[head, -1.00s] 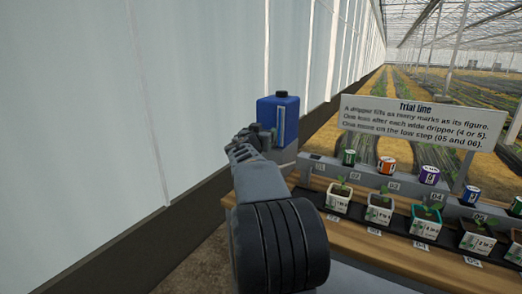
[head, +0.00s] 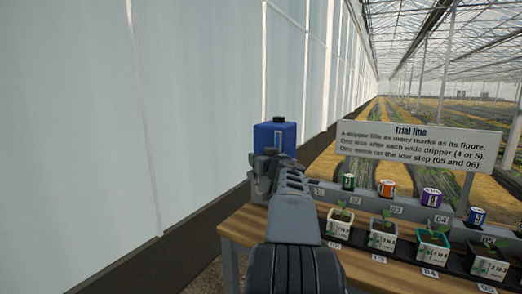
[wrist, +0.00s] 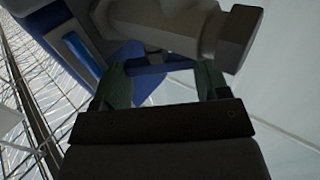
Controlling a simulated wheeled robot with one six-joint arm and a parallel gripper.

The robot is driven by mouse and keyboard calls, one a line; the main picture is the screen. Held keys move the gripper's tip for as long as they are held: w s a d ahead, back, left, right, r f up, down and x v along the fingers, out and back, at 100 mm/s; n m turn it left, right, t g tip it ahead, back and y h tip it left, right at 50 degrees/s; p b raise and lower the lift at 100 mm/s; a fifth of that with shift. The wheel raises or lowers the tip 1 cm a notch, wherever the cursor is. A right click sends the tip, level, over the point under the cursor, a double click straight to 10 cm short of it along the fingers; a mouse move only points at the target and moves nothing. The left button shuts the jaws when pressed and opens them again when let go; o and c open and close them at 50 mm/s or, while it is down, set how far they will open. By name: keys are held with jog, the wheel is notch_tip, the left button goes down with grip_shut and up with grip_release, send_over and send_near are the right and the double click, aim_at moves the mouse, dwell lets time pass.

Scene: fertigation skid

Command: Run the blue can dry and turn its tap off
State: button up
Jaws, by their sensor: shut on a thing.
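The blue can (head: 276,133) stands upright behind the left end of the bench, with a narrow level strip on its front face. My gripper (head: 264,168) is in front of its lower part and hides its tap in the head view. In the wrist view the grey tap body (wrist: 165,22) crosses the top, with the blue can (wrist: 62,48) behind it. My gripper (wrist: 163,78) is shut on the tap's handle, just below the tap body; the handle is mostly hidden between the fingers. I cannot read the can's level or the tap's setting.
A sign headed Trial line (head: 415,144) stands behind the bench (head: 238,232). Several coloured numbered drippers, such as the orange one (head: 386,188), sit above seedling pots, such as the white pot (head: 339,224), right of my arm. A pale wall (head: 70,130) runs along the left.

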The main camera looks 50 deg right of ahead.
jog(key=n+y+p, duration=0.1)
jog(key=p, duration=0.1)
jog(key=n+t+y+p, duration=0.1)
jog(key=y+p, duration=0.1)
jog(key=shift+d+r+p, duration=0.1)
jog(key=shift+d+p, duration=0.1)
jog(key=shift+p, duration=0.1)
jog(key=shift+n+y, duration=0.3)
jog(key=shift+y, duration=0.1)
jog(key=o, duration=0.9)
jog(key=shift+s+a, duration=0.1)
jog(key=shift+o, duration=0.2)
